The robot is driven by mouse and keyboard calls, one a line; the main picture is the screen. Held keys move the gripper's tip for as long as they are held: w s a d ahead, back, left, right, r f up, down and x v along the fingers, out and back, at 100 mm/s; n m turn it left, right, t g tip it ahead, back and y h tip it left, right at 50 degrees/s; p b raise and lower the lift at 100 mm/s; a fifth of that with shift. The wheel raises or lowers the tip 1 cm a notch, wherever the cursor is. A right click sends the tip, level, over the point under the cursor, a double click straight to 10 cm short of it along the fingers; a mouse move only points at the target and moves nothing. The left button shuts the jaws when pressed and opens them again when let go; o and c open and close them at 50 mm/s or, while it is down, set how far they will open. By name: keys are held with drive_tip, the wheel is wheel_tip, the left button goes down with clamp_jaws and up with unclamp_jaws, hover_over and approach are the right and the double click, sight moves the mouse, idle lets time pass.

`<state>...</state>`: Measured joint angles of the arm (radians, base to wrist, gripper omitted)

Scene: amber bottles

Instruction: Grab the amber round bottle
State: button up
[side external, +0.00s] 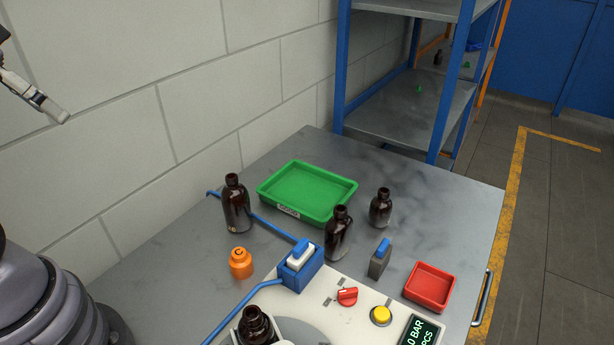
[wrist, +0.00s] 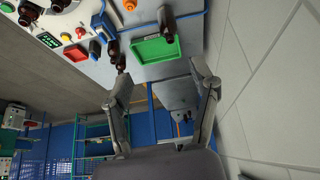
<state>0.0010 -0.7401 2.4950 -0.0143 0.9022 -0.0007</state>
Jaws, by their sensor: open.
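Several dark amber round bottles stand upright on the metal table. In the side view, one bottle (side external: 236,205) is left of the green tray, one (side external: 338,235) is at its front right corner, and a shorter one (side external: 381,208) is to its right. Another bottle (side external: 256,328) is at the front edge, partly cut off. I cannot tell which the task names. My gripper (wrist: 163,86) is open and empty in the wrist view, with a bottle (wrist: 167,22) beyond its fingers. In the side view, part of it (side external: 45,104) shows high at the left, far from the bottles.
A green tray (side external: 265,192) sits mid-table, with an orange cap-like piece (side external: 241,263), a blue-and-white block (side external: 300,262), a grey block with a blue top (side external: 380,258) and a red tray (side external: 409,290) nearby. A control panel (side external: 325,315) is in front. A wall borders the left; shelving (side external: 400,100) stands behind.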

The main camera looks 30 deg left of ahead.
drive_tip(key=w+d+n+g+h, duration=0.35)
drive_tip(key=w+d+h, duration=0.35)
drive_tip(key=d, duration=0.4)
drive_tip(key=n+t+h, duration=0.5)
drive_tip(key=n+t, duration=0.6)
drive_tip(key=n, duration=1.3)
hover_over(378, 199)
drive_tip(key=v, duration=0.4)
wheel_tip(378, 199, down, 28)
wheel_tip(378, 199, down, 7)
drive_tip(key=shift+w+r, duration=0.1)
drive_tip(key=shift+r, duration=0.05)
drive_tip(key=shift+f+x, duration=0.25)
drive_tip(key=shift+x, duration=1.05)
drive_tip(key=shift+f+x, duration=0.25)
drive_tip(key=shift+x, duration=1.05)
